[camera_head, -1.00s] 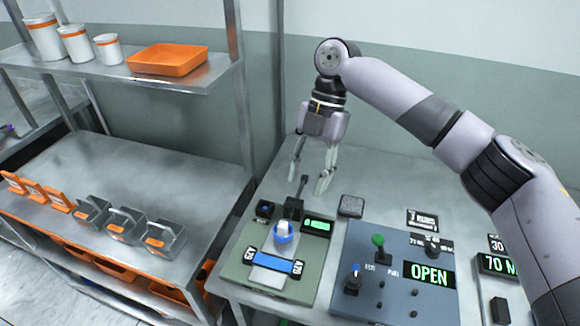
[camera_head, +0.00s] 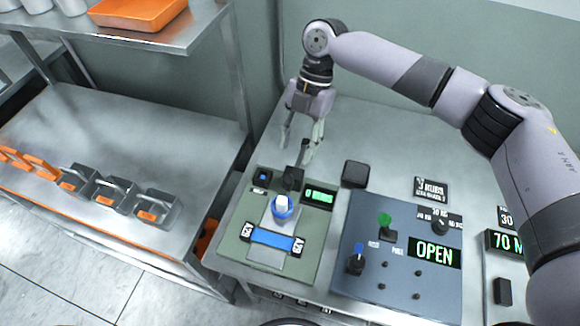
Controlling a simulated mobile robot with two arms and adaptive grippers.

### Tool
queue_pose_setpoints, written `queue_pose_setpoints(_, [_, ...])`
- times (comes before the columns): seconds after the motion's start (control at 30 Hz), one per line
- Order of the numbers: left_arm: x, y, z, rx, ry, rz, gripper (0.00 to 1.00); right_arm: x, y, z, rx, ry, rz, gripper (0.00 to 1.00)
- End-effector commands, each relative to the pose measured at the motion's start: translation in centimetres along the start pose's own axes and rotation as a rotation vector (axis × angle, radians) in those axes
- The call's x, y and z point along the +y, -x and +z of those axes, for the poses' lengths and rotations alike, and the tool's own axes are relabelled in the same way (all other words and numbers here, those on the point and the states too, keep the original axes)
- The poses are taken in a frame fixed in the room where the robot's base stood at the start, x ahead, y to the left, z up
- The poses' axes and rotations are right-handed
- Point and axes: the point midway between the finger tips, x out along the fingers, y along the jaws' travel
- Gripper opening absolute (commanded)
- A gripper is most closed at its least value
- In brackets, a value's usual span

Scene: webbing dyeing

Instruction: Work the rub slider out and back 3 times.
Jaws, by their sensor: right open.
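The rub tester (camera_head: 318,240) is a green base on the table, with a small display that appears to read 0 RUBS. On it, a knob (camera_head: 282,207) with a white top and blue ring sits above a pale track. A blue strip (camera_head: 271,239) crosses the track in front of the knob, with a labelled black block at each end. A black upright post (camera_head: 292,180) stands behind the knob. My right gripper (camera_head: 296,152) is open and empty, pointing down just behind the post. It is apart from the knob. My left gripper is not in view.
A blue-grey panel (camera_head: 348,300) with green and blue knobs and an OPEN display is right of the tester. A dark square pad (camera_head: 355,174) lies behind it. A metal shelf (camera_head: 130,140) at left holds grey and orange holders. The table behind is mostly clear.

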Motion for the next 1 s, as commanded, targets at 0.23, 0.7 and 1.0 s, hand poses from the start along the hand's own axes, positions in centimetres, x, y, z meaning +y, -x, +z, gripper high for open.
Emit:
queue_pose_setpoints(0.23, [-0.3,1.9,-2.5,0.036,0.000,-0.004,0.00,-0.1,-4.9,-0.1,0.000,-0.001,-0.004,0.43])
queue_pose_setpoints(0.7, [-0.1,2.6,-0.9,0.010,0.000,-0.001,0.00,0.0,-8.3,0.1,-0.002,-0.001,0.000,0.43])
queue_pose_setpoints(1.0, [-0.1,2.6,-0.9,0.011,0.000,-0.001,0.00,0.0,-8.3,0.1,-0.001,-0.001,0.000,0.31])
